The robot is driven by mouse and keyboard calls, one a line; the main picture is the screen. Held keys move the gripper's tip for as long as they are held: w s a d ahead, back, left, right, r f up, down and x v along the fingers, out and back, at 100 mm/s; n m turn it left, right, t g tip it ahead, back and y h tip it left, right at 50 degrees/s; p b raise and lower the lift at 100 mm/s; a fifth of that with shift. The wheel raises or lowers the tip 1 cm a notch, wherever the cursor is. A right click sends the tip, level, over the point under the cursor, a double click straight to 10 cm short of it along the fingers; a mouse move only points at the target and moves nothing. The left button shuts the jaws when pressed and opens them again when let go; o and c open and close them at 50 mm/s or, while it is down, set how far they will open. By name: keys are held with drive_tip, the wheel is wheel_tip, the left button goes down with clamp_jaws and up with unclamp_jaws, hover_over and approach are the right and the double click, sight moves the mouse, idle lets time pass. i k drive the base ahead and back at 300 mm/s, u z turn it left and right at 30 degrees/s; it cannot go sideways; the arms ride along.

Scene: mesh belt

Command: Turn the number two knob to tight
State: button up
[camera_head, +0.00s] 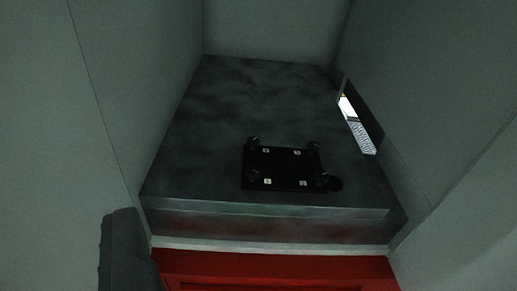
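A black plate (284,168) lies on the dark mottled top of a block in the middle of the view. Dark knobs stand near its corners: upper left (253,141), upper right (314,146), lower left (252,177) and lower right (321,179). Small white labels sit beside the knobs. They are too small to read, so I cannot tell which knob is number two or how any knob is turned. I cannot make out my gripper in this view, and nothing touches the plate.
The mottled block (205,130) stands in a recess between grey walls on the left (120,90), right (430,90) and back. A bright slot (357,125) opens in the right wall. A dark grey shape (121,252) stands at lower left. Red surface (270,270) lies in front.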

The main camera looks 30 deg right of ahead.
sight(321, 177)
drive_tip(key=z, duration=0.15)
drive_tip(key=i, duration=1.2)
drive_tip(key=z, duration=0.75)
